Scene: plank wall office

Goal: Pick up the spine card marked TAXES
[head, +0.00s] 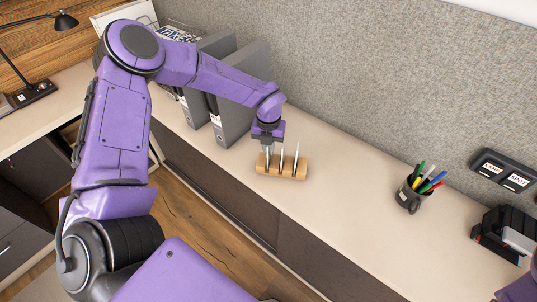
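A wooden block (291,172) on the counter holds thin upright cards, a middle one (282,158) and a right one (296,160) showing clearest. Their markings are too small to read, so I cannot tell which is the TAXES card. My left gripper (268,150) points down at the left end of the block, right at the leftmost slot. Its fingertips are small and overlap what stands there, so I cannot tell whether it is open or shut on a card. Large lettering like TAXES (178,33) shows on a white surface at the back, partly hidden by my arm. My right gripper is not in view.
Grey binders (243,85) stand left of the block, close to my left forearm. A pen cup (409,197) stands to the right, with clear counter between. A labelled dark holder (503,172) and a black device (505,235) are at far right. A grey partition (350,60) runs behind.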

